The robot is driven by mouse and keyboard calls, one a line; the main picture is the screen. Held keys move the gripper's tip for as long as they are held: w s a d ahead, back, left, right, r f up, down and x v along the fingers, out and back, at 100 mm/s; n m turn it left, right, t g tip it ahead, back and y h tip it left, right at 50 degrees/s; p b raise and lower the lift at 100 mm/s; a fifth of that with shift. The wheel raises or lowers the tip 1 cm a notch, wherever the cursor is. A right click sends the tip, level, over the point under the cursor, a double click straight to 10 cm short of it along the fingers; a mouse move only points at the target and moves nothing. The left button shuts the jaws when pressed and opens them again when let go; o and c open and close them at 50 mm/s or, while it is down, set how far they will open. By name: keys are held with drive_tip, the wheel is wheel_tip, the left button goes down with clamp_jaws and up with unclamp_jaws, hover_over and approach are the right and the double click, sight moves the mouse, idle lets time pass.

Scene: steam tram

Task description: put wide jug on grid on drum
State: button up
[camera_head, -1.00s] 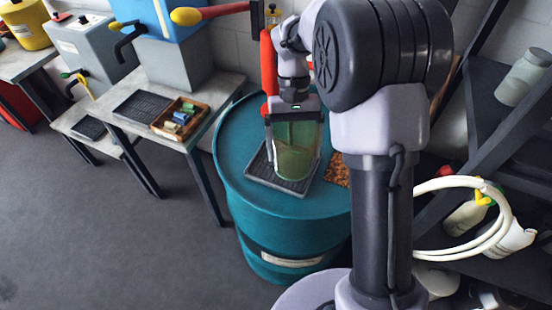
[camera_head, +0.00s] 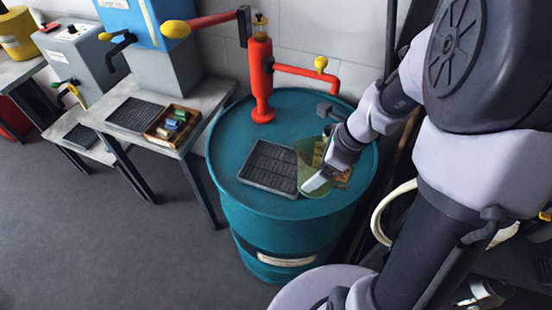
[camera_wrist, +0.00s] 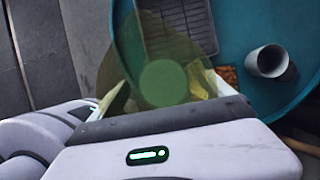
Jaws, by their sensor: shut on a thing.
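The wide jug (camera_head: 316,158) is clear and olive green. My gripper (camera_head: 320,178) is shut on it over the right part of the teal drum top, to the right of the grid. In the wrist view the jug (camera_wrist: 150,60) spreads out beyond my gripper, and the drum top shows through it. The dark grid (camera_head: 262,175) lies flat and empty on the drum (camera_head: 235,140); it also shows in the wrist view (camera_wrist: 180,20). My gripper and arm hide part of the jug, and I cannot tell whether it touches the drum.
A red pump (camera_head: 262,80) with a side pipe stands at the drum's back. A brown patterned patch (camera_head: 342,180) lies under the jug area. A grey cup-like piece (camera_wrist: 264,61) shows on the drum. A bench with a wooden tray (camera_head: 172,124) stands left; floor there is clear.

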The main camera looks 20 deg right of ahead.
drive_tip(key=w+a+f+b, duration=0.1)
drive_tip(key=w+a, duration=0.1)
drive_tip(key=w, duration=0.2)
drive_tip(key=w+a+f+b, duration=0.1)
drive_tip(key=w+a+f, duration=0.1)
drive_tip(key=w+a, duration=0.1)
drive_tip(key=w+a+f+b, duration=0.2)
drive_tip(key=w, duration=0.3)
drive_tip(key=shift+w+a+f, duration=0.1)
drive_tip(key=shift+a, duration=0.1)
drive_tip(key=o, duration=1.2)
drive_tip(key=shift+c, duration=0.2)
